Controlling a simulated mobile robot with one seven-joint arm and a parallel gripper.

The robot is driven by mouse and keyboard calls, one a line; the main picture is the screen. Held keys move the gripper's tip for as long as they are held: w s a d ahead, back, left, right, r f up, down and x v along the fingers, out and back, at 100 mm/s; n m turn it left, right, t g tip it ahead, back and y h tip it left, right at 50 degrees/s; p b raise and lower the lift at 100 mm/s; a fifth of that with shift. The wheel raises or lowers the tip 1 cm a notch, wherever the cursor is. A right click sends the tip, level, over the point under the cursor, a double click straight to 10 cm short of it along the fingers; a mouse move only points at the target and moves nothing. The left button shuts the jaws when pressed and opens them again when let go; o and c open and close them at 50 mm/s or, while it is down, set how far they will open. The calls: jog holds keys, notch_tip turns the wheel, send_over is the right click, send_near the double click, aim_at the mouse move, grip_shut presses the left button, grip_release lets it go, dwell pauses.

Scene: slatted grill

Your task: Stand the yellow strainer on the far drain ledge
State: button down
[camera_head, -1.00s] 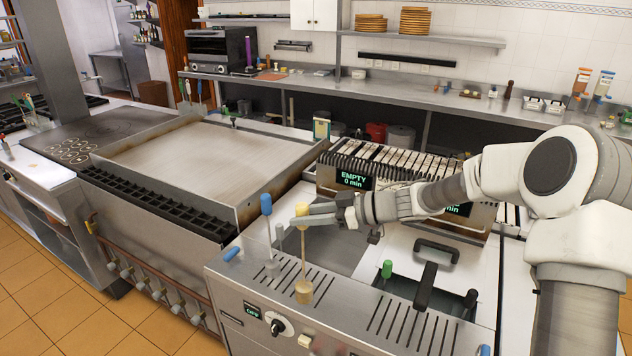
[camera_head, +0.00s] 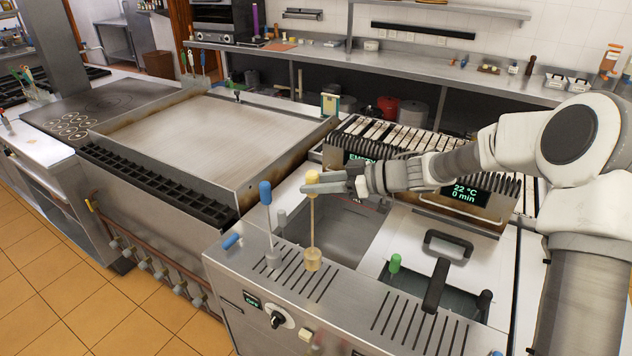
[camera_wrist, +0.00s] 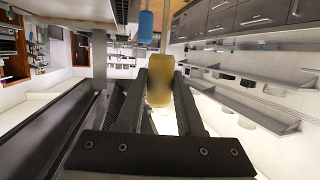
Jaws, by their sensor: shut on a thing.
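The yellow strainer has a yellow handle (camera_head: 313,182), a thin rod and a tan basket (camera_head: 313,260) at its lower end. My gripper (camera_head: 313,188) is shut on the handle and holds the strainer nearly upright. The basket shows over the left slatted drain ledge (camera_head: 290,285); I cannot tell if it touches. In the wrist view the yellow handle (camera_wrist: 160,78) sits between both fingers. A blue-handled strainer (camera_head: 266,194) stands to its left on that ledge, and its blue handle also shows in the wrist view (camera_wrist: 146,27). A second slatted ledge (camera_head: 405,325) lies to the right.
A sink well (camera_head: 340,230) opens behind the left ledge. To the right are a green handle (camera_head: 395,263) and a lid with a black handle (camera_head: 437,285). A slatted grill (camera_head: 410,150) stands behind my gripper. A flat griddle (camera_head: 200,140) lies left.

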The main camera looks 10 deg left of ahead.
jog(key=shift+d+r+p, duration=0.1)
jog(key=shift+r+p, duration=0.05)
jog(key=shift+p, duration=0.35)
notch_tip(320, 180, down, 5)
jog(key=shift+f+b, duration=0.15)
jog(key=shift+b, duration=1)
jog(key=shift+p, duration=0.4)
jog(key=shift+f, duration=0.15)
